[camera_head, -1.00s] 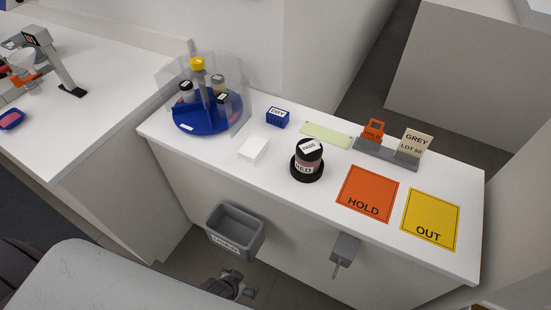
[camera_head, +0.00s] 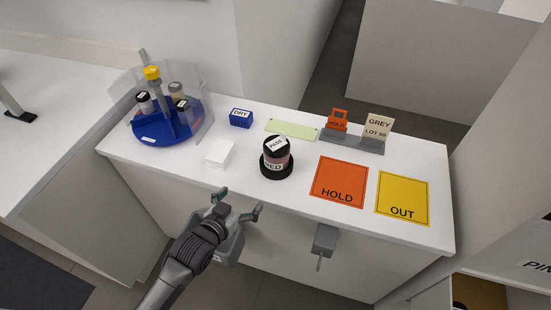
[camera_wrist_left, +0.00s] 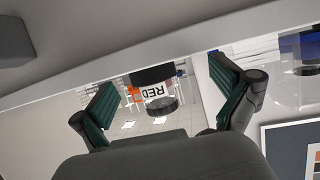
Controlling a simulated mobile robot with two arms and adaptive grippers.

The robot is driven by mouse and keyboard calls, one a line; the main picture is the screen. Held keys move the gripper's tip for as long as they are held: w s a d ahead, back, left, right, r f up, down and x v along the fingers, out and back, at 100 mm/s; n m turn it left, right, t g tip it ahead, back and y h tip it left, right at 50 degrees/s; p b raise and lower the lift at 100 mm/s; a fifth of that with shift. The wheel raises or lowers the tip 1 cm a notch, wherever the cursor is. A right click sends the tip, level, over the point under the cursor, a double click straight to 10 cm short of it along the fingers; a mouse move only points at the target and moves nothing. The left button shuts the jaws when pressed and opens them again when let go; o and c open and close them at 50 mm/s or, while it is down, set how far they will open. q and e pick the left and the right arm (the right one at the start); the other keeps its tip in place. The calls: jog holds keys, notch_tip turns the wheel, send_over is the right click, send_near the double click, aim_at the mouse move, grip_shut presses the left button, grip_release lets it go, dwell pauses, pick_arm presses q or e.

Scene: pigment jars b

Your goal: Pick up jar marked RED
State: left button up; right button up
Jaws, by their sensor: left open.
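The jar marked RED (camera_head: 280,161) has a dark lid with a white PASS label and stands upright on a round black base (camera_head: 265,171) near the middle of the white counter. My left gripper (camera_head: 239,203) is open and empty, in front of the counter's near edge, left of and nearer than the jar. It is apart from the jar. In the left wrist view, the RED jar (camera_wrist_left: 155,91) shows upside down in the gap between the two green-padded fingers of my left gripper (camera_wrist_left: 163,76). My right gripper is not in view.
A white block (camera_head: 219,154) lies left of the jar. A blue carousel (camera_head: 160,132) with several jars and a clear shield stands farther left. An orange HOLD mat (camera_head: 338,180) and yellow OUT mat (camera_head: 403,194) lie right. A grey bin (camera_head: 231,247) hangs below the counter edge.

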pick_arm(q)
jog(key=t+h, duration=0.1)
jog(key=h, duration=0.1)
send_near(270, 158)
jog(key=shift+m, duration=0.4)
jog(key=x, duration=0.7)
jog(key=shift+w+d+p, duration=0.15)
jog(key=shift+d+p, duration=0.1)
jog(key=shift+p, duration=0.15)
jog(key=shift+r+p+x, duration=0.2)
jog(key=shift+p+x, duration=0.5)
jog(key=shift+x, duration=2.45)
jog(key=shift+a, duration=0.15)
jog(key=c, duration=1.2)
jog(key=shift+c, duration=0.3)
jog(key=shift+r, duration=0.1)
